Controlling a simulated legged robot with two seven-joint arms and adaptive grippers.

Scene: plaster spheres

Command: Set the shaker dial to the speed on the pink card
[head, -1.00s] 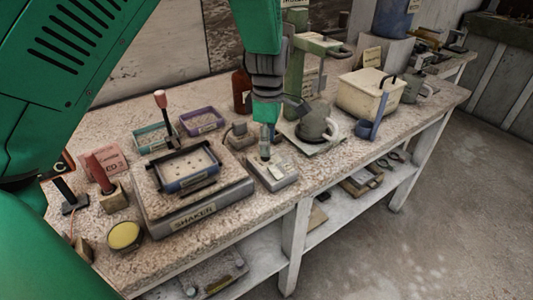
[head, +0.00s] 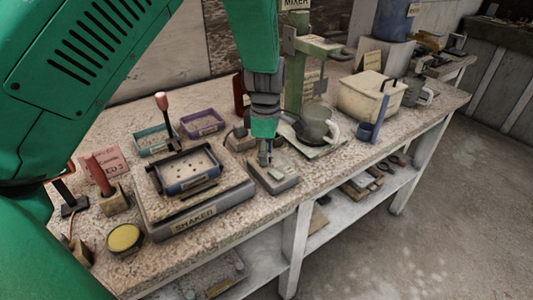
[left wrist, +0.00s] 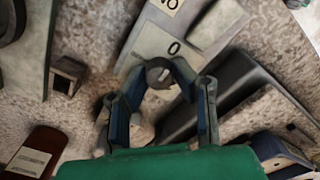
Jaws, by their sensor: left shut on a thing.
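The shaker (head: 195,222) stands on the bench with a clamped blue tray on top. At its right is a small grey dial box (head: 284,182). My left gripper (head: 265,158) points down over this box. In the left wrist view its two fingers (left wrist: 160,84) are closed around the grey dial knob (left wrist: 158,72). My right gripper is not seen.
A green mixer (head: 296,75) with a grey mug (head: 315,122) stands close right of the gripper. A cream bin (head: 372,98) is farther right. Teal (head: 155,140) and purple (head: 201,123) trays lie behind the shaker. A yellow-topped round tin (head: 124,238) sits at front left.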

